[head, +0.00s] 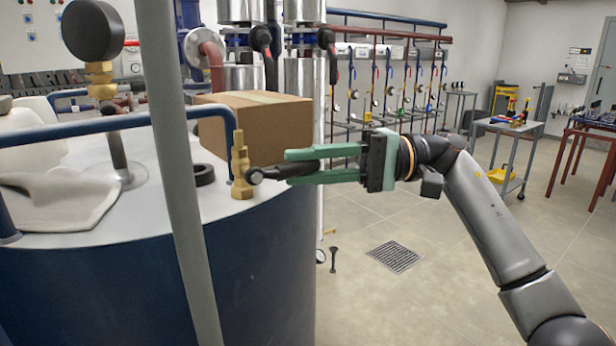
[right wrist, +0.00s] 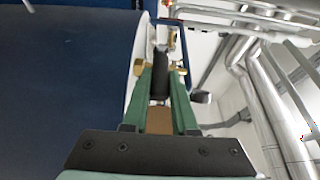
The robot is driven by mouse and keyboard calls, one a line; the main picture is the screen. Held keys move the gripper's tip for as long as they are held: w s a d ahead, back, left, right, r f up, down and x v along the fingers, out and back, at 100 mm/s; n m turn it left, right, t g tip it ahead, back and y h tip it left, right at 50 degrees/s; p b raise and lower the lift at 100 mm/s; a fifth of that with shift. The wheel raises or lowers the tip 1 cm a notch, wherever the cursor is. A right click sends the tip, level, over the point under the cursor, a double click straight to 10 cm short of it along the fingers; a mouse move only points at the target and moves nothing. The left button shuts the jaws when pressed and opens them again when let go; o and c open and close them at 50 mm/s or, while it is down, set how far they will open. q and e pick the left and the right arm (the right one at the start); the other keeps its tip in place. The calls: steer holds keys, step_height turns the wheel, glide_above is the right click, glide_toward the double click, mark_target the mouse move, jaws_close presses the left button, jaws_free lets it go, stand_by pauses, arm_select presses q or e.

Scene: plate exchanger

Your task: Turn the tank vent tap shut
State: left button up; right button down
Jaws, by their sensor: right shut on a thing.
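The tank vent tap (head: 240,168) is a brass fitting standing at the right rim of the tank top in the head view. Its black lever handle (head: 268,174) points right from the brass body, roughly level, out past the rim. My right gripper (head: 290,168) comes in from the right with green fingers on either side of the lever, shut on it. The right wrist view shows the dark lever (right wrist: 160,78) between the green fingers (right wrist: 160,98). The fingers hide part of the lever. My left gripper is not in view.
The white tank top (head: 155,205) carries a cardboard box (head: 265,125) behind the tap, a black ring (head: 203,174), a crumpled cloth (head: 60,195) and a gauge (head: 92,30). A blue rail (head: 150,120) and a grey post (head: 175,170) stand left of the tap.

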stand_by(0.3)
steer(key=c, duration=0.7)
jaws_free()
steer(key=shift+d, duration=0.1)
steer(key=v, duration=1.2)
steer(key=shift+w+d+f, duration=0.1)
steer(key=shift+f, duration=0.1)
